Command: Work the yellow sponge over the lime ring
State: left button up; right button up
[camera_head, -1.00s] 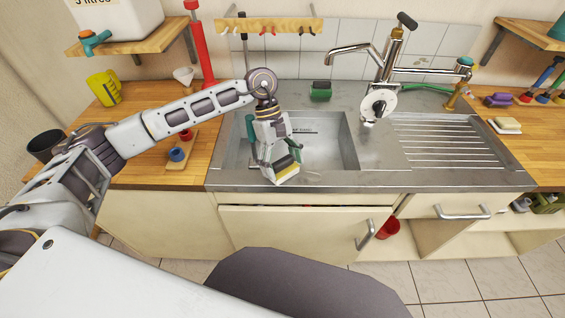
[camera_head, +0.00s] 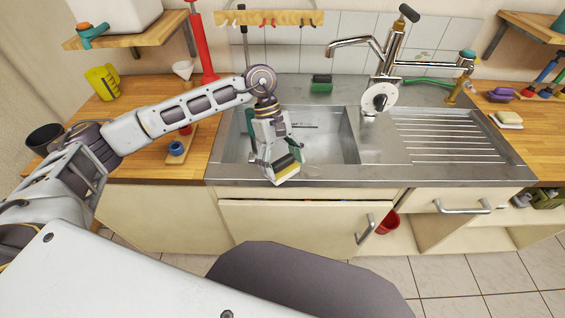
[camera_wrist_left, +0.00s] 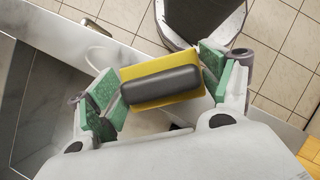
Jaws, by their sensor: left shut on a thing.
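The yellow sponge (camera_head: 288,174) has a dark grey grip block on its back. My left gripper (camera_head: 279,164) is shut on it, pointing down at the front left edge of the steel sink (camera_head: 225,173). In the left wrist view the sponge (camera_wrist_left: 134,71) sits between the green finger pads of my left gripper (camera_wrist_left: 160,88). A faint pale mark (camera_head: 311,171) shows on the sink's front rim just right of the sponge; I cannot tell whether it is the lime ring. Contact between sponge and steel is hidden. My right gripper is not in view.
The tap (camera_head: 385,65) rises behind the basin. A green sponge (camera_head: 321,83) lies at the back rim. The ribbed drainboard (camera_head: 445,138) is clear. A soap dish (camera_head: 507,119) stands right; a wooden rack with a blue ring (camera_head: 176,148) lies left.

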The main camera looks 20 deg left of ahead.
pick_arm(q)
jog(key=shift+w+a+b, duration=0.15)
jog(key=shift+w+b, duration=0.1)
jog(key=shift+w, duration=0.3)
jog(key=shift+w+a+b, duration=0.15)
jog(key=shift+w+b, duration=0.05)
jog(key=shift+w, duration=0.35)
jog(key=shift+s, duration=0.15)
jog(key=shift+s+d+f, duration=0.1)
jog(key=shift+s+d, duration=0.1)
jog(key=shift+s, duration=0.45)
jog(key=shift+s+b, duration=0.35)
jog(key=shift+s, duration=0.05)
jog(key=shift+f, duration=0.1)
jog(key=shift+w, duration=0.15)
jog(key=shift+w+a+b, duration=0.25)
jog(key=shift+w+b, duration=0.2)
jog(key=shift+b, duration=0.05)
